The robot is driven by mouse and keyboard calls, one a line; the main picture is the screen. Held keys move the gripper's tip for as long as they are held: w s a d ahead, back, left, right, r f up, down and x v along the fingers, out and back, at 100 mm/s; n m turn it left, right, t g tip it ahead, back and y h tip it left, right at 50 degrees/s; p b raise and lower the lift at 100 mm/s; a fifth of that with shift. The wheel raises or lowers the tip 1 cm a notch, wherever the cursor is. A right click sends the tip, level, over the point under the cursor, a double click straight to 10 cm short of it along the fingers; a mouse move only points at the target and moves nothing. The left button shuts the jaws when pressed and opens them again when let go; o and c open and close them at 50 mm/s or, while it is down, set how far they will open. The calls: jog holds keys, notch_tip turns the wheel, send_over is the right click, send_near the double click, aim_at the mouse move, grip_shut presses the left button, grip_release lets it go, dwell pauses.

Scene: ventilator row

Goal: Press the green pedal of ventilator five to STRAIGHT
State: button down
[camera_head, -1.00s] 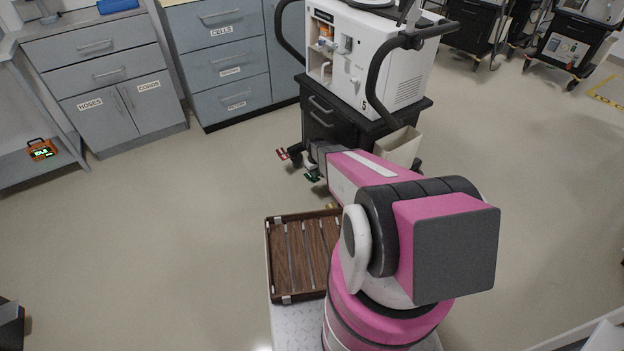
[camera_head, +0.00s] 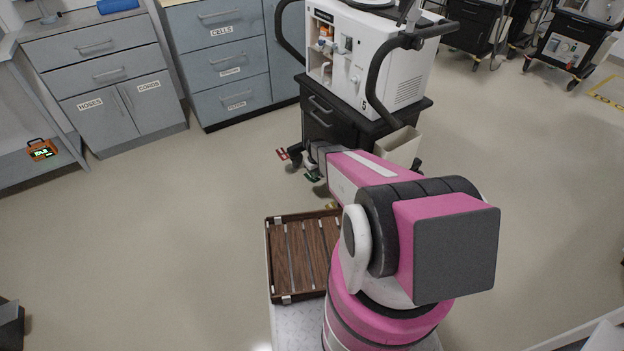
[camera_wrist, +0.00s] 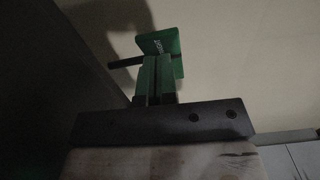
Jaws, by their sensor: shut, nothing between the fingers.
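Ventilator five (camera_head: 375,62) is a white unit marked 5 on a dark cart. Its green pedal (camera_head: 312,176) sits low at the cart's front left corner, with a red pedal (camera_head: 283,154) to its left. In the wrist view the green pedal (camera_wrist: 166,44) is a tilted plate with a dark bar, just beyond my fingertips. My gripper (camera_wrist: 157,62) is shut and empty, its fingers together and pointing at the pedal. They overlap the plate's lower part in the picture; I cannot tell whether they touch. The pedal's lettering is unreadable.
A beige bin (camera_head: 398,147) hangs on the cart's side. A wooden slatted tray (camera_head: 268,262) is on my base. Grey cabinets (camera_head: 105,85) line the back left. More ventilators (camera_head: 565,48) stand at the upper right. The floor on the left is clear.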

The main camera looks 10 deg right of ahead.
jog(key=shift+f, duration=1.95)
jog(key=shift+r, duration=3.55)
